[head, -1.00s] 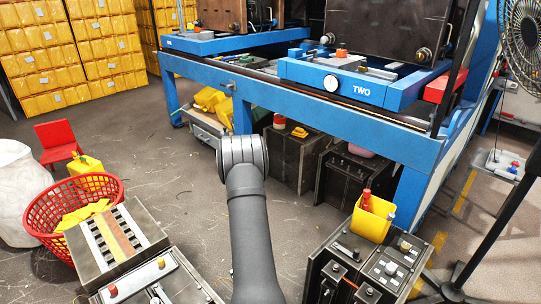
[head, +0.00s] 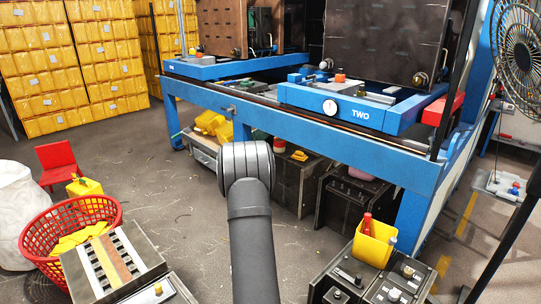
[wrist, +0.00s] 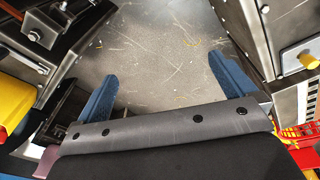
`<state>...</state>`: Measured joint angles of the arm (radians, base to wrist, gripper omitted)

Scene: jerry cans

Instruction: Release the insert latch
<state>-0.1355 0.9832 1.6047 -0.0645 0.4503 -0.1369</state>
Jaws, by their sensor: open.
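My gripper (wrist: 163,72) shows in the wrist view with its two blue fingers wide apart and nothing between them. It points down at the scratched grey floor (wrist: 165,35), between dark metal boxes. In the head view my arm rises in the middle and the gripper itself is hidden. I cannot single out the insert latch.
The blue bench (head: 290,123) spans the back, with dark boxes (head: 345,205) under it. A red basket (head: 45,245) and grey slotted unit (head: 143,258) stand at left. A yellow container (head: 373,243) sits on the control box. A fan (head: 519,55) is at right. Floor is clear at left centre.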

